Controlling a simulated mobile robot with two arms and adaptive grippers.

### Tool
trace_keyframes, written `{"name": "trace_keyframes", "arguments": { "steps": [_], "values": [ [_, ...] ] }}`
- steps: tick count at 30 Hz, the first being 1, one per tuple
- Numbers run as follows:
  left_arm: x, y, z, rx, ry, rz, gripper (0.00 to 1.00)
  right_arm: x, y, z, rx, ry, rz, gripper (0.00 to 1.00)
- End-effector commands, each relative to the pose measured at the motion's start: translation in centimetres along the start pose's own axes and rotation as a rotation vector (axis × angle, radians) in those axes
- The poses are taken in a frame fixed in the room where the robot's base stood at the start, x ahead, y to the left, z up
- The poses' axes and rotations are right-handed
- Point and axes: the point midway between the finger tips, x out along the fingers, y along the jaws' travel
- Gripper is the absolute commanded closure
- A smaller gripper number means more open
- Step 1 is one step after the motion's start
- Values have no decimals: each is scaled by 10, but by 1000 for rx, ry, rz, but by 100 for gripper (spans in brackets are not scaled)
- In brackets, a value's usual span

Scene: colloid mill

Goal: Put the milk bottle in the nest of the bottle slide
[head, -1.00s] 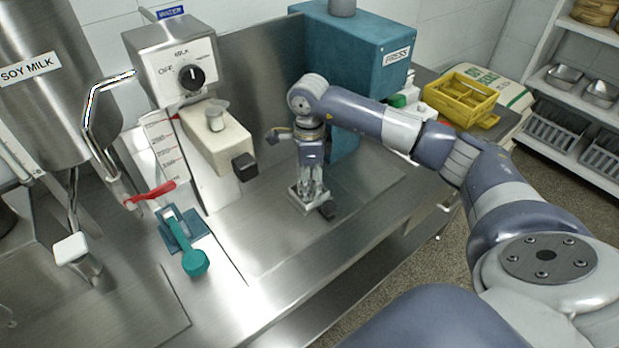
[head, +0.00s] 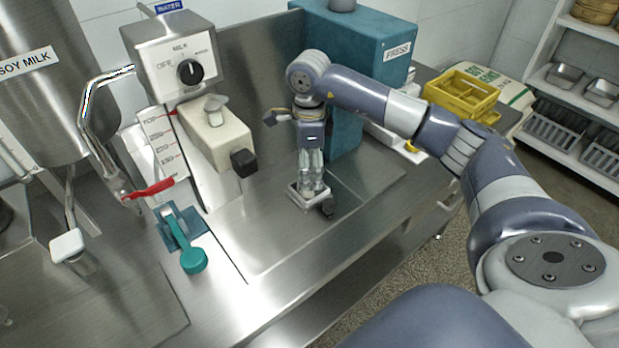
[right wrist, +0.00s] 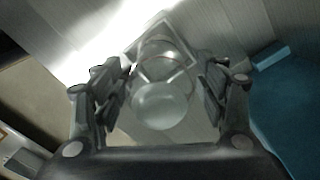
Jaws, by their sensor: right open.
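My right gripper (head: 311,172) points down over the steel counter, with its fingers open on both sides of a clear bottle. In the right wrist view the gripper (right wrist: 165,88) shows spread fingers, with the bottle's pale round top (right wrist: 160,106) between them and gaps on both sides. The bottle seems to stand upright within a square pale frame (right wrist: 178,44), which looks like the slide's nest. In the head view this low pale piece (head: 295,194) has a black knob (head: 328,208) beside it. How deep the bottle sits is hidden. My left gripper is out of view.
A beige block with a black end (head: 215,135) juts out left of the gripper. The teal press (head: 375,50) stands close behind it. A teal handle (head: 193,258) and a red lever (head: 148,188) are further left. The counter's front (head: 285,270) is clear.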

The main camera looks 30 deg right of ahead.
Motion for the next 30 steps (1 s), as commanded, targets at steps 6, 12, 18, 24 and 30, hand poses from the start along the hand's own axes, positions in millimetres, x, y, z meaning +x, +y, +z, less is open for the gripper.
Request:
{"name": "trace_keyframes", "arguments": {
  "steps": [6, 12, 18, 24, 30],
  "values": [
    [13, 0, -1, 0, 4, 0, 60, -48, -1, 1, -1, -3, -5, 33],
    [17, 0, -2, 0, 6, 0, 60, -75, -1, 0, 0, -2, -3, 33],
    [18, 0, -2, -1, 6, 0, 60, -84, 0, 0, 0, 0, 0, 33],
    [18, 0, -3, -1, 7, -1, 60, -83, 0, 0, -1, 0, 0, 33],
    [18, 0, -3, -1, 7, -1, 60, -83, 0, 0, -1, 0, 0, 33]
  ]
}}
